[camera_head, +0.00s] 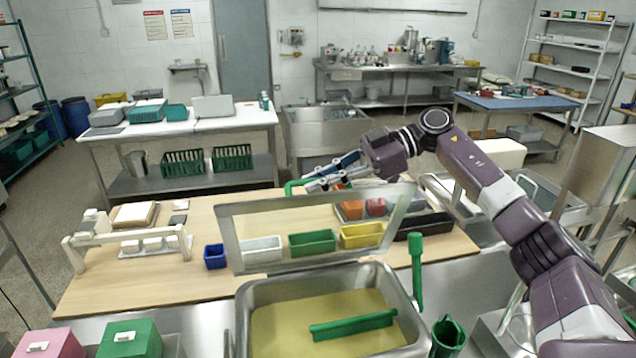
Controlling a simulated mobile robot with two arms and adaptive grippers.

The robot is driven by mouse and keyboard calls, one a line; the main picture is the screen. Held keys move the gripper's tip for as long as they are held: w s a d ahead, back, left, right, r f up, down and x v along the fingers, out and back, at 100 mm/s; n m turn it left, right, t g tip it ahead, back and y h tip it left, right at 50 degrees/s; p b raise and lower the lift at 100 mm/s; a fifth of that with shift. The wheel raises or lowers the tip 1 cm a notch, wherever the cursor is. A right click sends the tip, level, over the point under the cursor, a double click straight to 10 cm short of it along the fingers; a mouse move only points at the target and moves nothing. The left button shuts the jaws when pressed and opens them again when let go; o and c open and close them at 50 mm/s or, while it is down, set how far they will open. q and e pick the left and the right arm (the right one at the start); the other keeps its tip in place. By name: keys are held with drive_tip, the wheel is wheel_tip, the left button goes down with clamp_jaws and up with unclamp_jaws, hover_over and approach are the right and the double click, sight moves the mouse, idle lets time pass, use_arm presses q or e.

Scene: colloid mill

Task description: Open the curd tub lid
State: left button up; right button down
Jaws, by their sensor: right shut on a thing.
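The steel curd tub (245,310) stands at the bottom centre, with yellow contents and a green bar (353,325) in it. Its lid (227,240), a grey frame with a see-through pane, stands raised and tilted at the tub's back side. A green handle (291,187) shows at the lid's top edge. My right gripper (310,181) reaches in from the right and is shut at this handle, above the lid's top edge; the fingers partly hide the exact contact. My left gripper is out of view.
Behind the lid, a wooden table (120,285) holds blue, white, green, yellow and dark bins, partly seen through the pane. A white rack (75,255) stands at left. A green upright tool (416,270) and a green cup (447,337) are right of the tub.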

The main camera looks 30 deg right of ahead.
drive_tip(key=shift+f, duration=0.2)
drive_tip(key=c, duration=2.3)
unclamp_jaws()
drive_tip(key=shift+d, duration=0.1)
drive_tip(key=v, duration=1.2)
